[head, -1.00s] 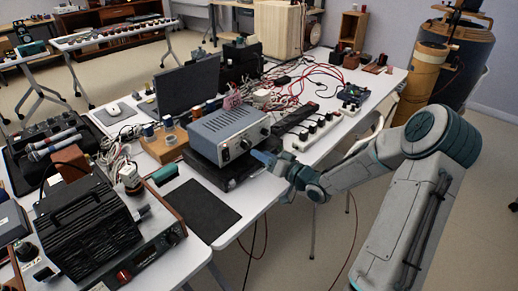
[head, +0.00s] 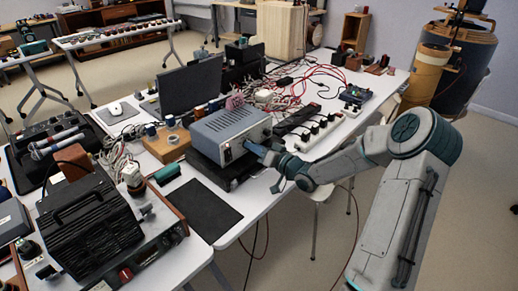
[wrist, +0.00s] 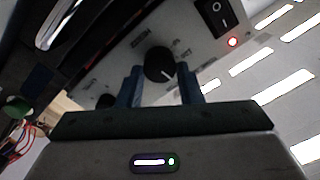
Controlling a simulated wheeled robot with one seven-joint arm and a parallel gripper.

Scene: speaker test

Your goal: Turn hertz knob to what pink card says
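A grey-blue box (head: 222,124) with a light front panel stands on a black unit on the table. In the wrist view its black round knob (wrist: 159,64) with a white pointer line shows between my gripper's fingers. The panel's printed labels are too blurred to read. My gripper (wrist: 160,80) is open, one blue finger on each side of the knob; whether they touch it I cannot tell. In the head view my gripper (head: 256,150) is at the panel and hides part of it. A small pink thing (head: 235,102), perhaps the card, is behind the box; no writing is readable.
A black rocker switch (wrist: 213,17) and a lit red light (wrist: 232,41) are near the knob. A white power strip (head: 318,132) with black plugs lies right of the box. A black mat (head: 195,207) lies in front. Cables crowd the back.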

